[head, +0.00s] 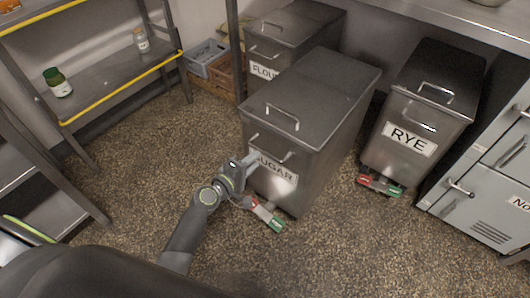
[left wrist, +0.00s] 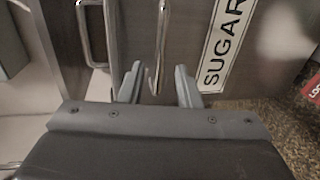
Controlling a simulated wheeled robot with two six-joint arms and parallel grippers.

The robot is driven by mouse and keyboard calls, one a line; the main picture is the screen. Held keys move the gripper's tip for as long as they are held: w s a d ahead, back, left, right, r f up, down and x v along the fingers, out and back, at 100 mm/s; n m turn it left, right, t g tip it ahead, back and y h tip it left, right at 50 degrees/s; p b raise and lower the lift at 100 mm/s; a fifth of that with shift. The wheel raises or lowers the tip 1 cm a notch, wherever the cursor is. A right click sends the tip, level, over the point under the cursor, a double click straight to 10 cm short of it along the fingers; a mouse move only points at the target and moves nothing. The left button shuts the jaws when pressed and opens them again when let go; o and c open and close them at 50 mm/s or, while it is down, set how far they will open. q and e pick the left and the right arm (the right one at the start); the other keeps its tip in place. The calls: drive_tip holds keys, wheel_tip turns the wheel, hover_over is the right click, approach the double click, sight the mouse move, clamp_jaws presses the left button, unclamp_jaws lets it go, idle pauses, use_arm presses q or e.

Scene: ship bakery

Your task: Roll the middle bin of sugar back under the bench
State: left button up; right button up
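The steel sugar bin (head: 330,128) stands between the other two bins, pulled out in front of them with its back part by the bench. Its SUGAR label (head: 275,172) also shows sideways in the left wrist view (left wrist: 222,45). A red and green pedal piece (head: 264,215) is at its foot. My left gripper (head: 253,160) is at the bin's front. In the left wrist view its two fingers (left wrist: 158,86) are apart, with the bin's front handle (left wrist: 162,40) between them; I cannot tell whether they touch it. My right gripper is not in view.
The flour bin (head: 285,28) is left of the sugar bin and the rye bin (head: 425,105) right of it, both under the bench (head: 440,15). A grey cabinet (head: 485,190) stands at right. Shelves (head: 110,85) and crates (head: 205,57) are at left. The front floor is clear.

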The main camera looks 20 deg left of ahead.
sight(265, 151)
use_arm(q)
drive_tip(key=shift+b+x, duration=0.5)
drive_tip(key=shift+x, duration=2.75)
clamp_jaws()
